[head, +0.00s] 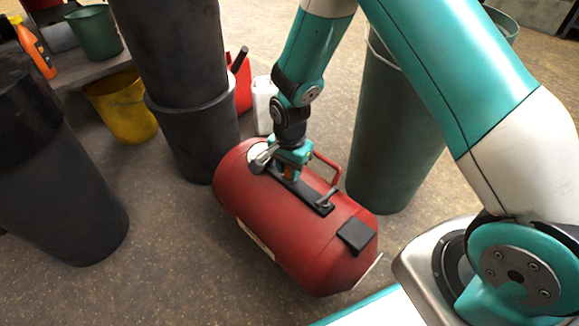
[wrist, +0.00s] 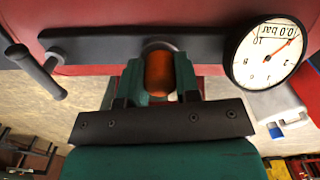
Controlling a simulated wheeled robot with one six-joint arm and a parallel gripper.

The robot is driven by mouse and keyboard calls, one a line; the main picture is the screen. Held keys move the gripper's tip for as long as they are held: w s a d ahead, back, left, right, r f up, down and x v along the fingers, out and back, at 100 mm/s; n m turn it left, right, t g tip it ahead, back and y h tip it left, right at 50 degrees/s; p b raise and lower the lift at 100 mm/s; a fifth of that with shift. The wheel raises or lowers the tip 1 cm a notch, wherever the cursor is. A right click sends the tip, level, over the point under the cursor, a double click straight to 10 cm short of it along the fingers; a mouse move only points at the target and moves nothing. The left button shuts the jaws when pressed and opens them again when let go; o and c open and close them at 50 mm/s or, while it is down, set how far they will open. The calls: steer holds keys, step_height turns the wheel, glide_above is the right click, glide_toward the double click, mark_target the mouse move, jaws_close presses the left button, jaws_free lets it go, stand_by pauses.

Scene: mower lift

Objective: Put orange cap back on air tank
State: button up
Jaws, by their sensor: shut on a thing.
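The red air tank (head: 285,225) lies on its side on the floor in the middle of the head view. A black plate (head: 315,197) runs along its top; it also shows in the wrist view (wrist: 100,46). My gripper (head: 291,172) is over the plate, pointing down. In the wrist view my gripper (wrist: 158,78) is shut on the orange cap (wrist: 158,74). The cap is right at a round dark fitting (wrist: 158,47) on the plate. I cannot tell whether the cap is seated on it. A little orange shows between the fingers in the head view.
A pressure gauge (wrist: 268,52) and a lever valve (wrist: 37,72) flank the fitting. Dark bins (head: 195,125), a green bin (head: 390,140), a yellow bucket (head: 122,105) and a white canister (head: 264,105) stand around the tank.

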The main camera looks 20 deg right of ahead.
steer(key=o, duration=0.7)
steer(key=shift+r, duration=0.1)
step_height(320, 180, up, 11)
steer(key=p, duration=1)
